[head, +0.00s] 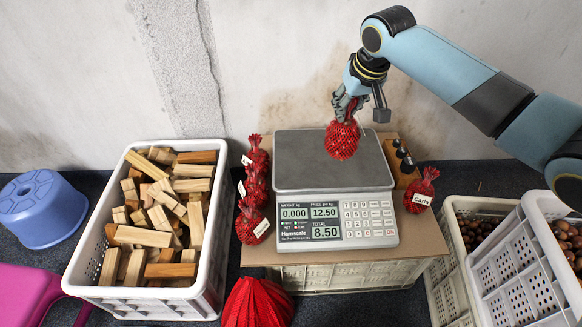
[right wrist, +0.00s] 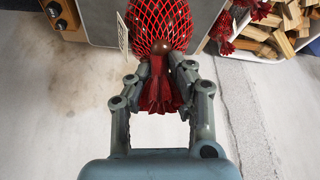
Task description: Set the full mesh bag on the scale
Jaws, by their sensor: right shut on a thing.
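A full red mesh bag (head: 342,143) hangs over the grey pan of the scale (head: 298,165). My right gripper (head: 347,108) is shut on the gathered top of the bag. In the right wrist view the bag (right wrist: 160,22) shows dark nuts inside its net, a pale tag at its side, and its red neck between the two fingers. The scale's display reads 0.000 for weight, 12.50 for price and 8.50 for total. The gap between bag and pan is hard to judge. My left gripper is out of view.
A crate of wood pieces (head: 135,150) is at left. Chestnut crates (head: 525,265) are at right. A blue stool (head: 40,205) is far left.

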